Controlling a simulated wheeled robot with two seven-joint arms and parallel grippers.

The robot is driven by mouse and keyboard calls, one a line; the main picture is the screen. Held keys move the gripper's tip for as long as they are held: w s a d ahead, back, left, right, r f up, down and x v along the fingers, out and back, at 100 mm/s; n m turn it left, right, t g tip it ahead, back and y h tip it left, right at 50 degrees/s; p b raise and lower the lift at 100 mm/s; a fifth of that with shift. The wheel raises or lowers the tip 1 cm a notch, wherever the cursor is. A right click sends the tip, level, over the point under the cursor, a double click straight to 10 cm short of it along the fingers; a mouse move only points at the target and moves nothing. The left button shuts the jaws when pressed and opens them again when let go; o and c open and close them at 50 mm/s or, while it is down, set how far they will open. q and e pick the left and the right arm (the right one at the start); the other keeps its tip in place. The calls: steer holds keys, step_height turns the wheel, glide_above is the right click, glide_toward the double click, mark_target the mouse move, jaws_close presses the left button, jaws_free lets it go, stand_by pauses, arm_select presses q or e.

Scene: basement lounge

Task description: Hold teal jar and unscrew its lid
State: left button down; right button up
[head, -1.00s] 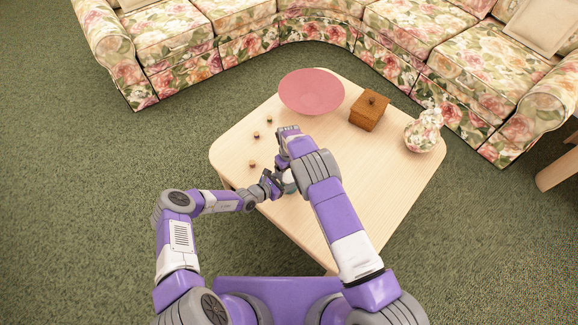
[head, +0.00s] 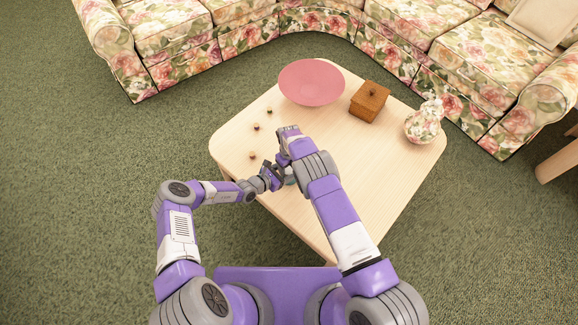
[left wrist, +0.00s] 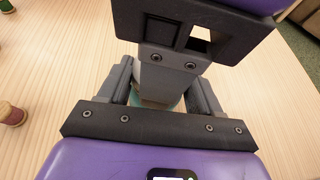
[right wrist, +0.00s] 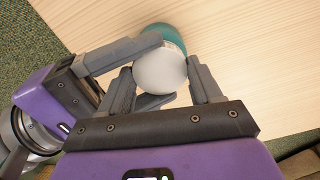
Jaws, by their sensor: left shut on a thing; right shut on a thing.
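The teal jar (right wrist: 163,37) stands near the table's front left edge, mostly hidden by my arms in the head view (head: 291,180). Its pale, rounded lid (right wrist: 160,73) faces the right wrist camera. My left gripper (head: 277,178) reaches in from the left and is shut on the jar, with a finger on either side. My right gripper (right wrist: 162,90) is above the jar, its fingers shut on the lid from two sides. In the left wrist view, my right gripper hides most of the jar; only a teal sliver (left wrist: 136,98) shows. I cannot tell whether the lid is loose.
Several small spools lie on the wooden table (head: 390,180), left of my grippers; one is red-brown (left wrist: 10,114). A pink bowl (head: 311,82), a lidded wooden box (head: 369,102) and a floral vase (head: 423,125) stand farther back. A floral sofa curves behind.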

steer(key=shift+c, duration=0.8)
steer(key=n, duration=0.3)
steer(key=o, duration=1.2)
steer(key=shift+c, duration=0.2)
steer(key=shift+r, duration=0.15)
